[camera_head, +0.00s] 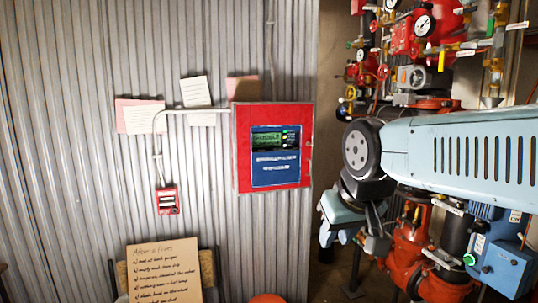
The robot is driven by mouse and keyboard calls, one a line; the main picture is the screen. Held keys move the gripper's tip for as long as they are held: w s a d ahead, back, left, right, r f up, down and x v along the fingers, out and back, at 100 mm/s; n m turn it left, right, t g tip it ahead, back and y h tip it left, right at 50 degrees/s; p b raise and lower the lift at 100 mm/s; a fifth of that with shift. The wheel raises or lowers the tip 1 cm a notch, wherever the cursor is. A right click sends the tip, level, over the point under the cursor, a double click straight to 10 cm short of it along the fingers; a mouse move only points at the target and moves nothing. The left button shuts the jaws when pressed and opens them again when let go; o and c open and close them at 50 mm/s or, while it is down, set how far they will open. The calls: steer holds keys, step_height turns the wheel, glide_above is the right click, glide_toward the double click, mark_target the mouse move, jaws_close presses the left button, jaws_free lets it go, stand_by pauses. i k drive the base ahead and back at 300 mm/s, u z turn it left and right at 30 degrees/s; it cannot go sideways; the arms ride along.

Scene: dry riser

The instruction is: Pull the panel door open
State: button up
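The red panel (243,150) is mounted on the corrugated metal wall. Its door looks shut, with a blue face carrying a green display and small buttons. A small latch or handle seems to show at the panel's right edge. My arm reaches in from the right, and my gripper (350,238) hangs below its wrist, to the right of the panel and lower. The gripper is apart from the panel in the picture. Its fingertips are small and partly hidden by the arm, so I cannot tell whether they are open or shut.
A small red call box (167,200) and paper notes (196,92) are on the wall left of the panel. A handwritten board (163,270) stands below. Red pipes, gauges and valves (425,25) crowd the right side, behind my arm. The wall directly before the panel looks clear.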

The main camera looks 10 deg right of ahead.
mark_target(254, 173)
steer(key=z, duration=0.05)
steer(key=i, duration=0.7)
steer(key=z, duration=0.2)
steer(key=k, duration=0.5)
steer(key=z, duration=1.6)
steer(key=k, duration=0.55)
steer(key=u, duration=0.7)
steer(key=i, duration=0.7)
steer(key=u, duration=0.1)
